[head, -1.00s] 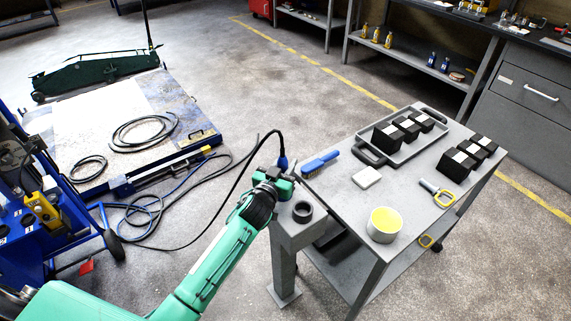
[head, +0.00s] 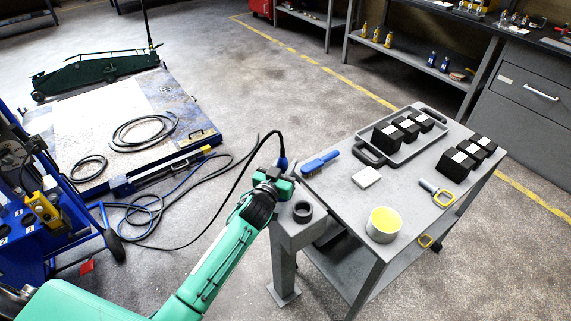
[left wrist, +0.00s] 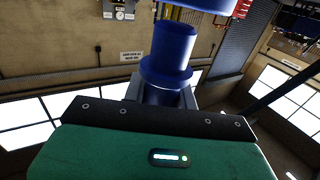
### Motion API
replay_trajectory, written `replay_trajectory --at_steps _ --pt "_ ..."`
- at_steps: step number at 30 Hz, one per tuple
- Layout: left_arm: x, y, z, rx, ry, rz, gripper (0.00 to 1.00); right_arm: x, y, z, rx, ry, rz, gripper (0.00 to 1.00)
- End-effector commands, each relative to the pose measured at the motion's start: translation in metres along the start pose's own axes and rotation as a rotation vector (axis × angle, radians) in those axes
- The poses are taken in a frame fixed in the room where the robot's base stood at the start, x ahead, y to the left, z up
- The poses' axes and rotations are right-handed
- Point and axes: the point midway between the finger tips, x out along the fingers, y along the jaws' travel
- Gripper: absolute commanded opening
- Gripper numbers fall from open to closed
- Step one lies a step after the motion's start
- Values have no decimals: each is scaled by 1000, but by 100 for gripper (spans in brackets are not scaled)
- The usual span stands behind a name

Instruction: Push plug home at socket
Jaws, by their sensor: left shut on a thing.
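A blue plug (head: 282,162) with a black cable looping from its top stands upright at my left gripper (head: 285,182), above the grey post beside the table. In the left wrist view the blue plug (left wrist: 168,52) rises from between my fingers, which are shut on it. Another blue rounded piece (left wrist: 205,4) is cut off at the top edge there; I cannot tell if it belongs to the plug. A black ring-shaped fitting (head: 302,211) sits on the post just right of the gripper. I cannot tell whether it is the socket. My right gripper is not in view.
The grey table (head: 340,215) holds a blue brush (head: 320,163), a white block (head: 367,177), a yellow-filled tub (head: 384,224), a tray (head: 408,150) and black blocks. The cable runs left to the floor beside a blue cart (head: 62,240).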

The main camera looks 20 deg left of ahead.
Motion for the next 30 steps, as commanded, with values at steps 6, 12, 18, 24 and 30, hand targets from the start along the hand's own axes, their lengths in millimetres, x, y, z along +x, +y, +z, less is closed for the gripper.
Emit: replay_trajectory --at_steps 6,12,18,24,30 --pt "0 0 0 1 1 0 0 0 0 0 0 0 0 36" --pt "0 0 -1 0 0 0 0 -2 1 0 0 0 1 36" --pt "0 0 0 0 0 0 0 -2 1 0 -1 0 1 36" --pt "0 0 1 0 0 0 0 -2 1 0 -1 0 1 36" --pt "0 0 5 0 0 -1 0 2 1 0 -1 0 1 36"
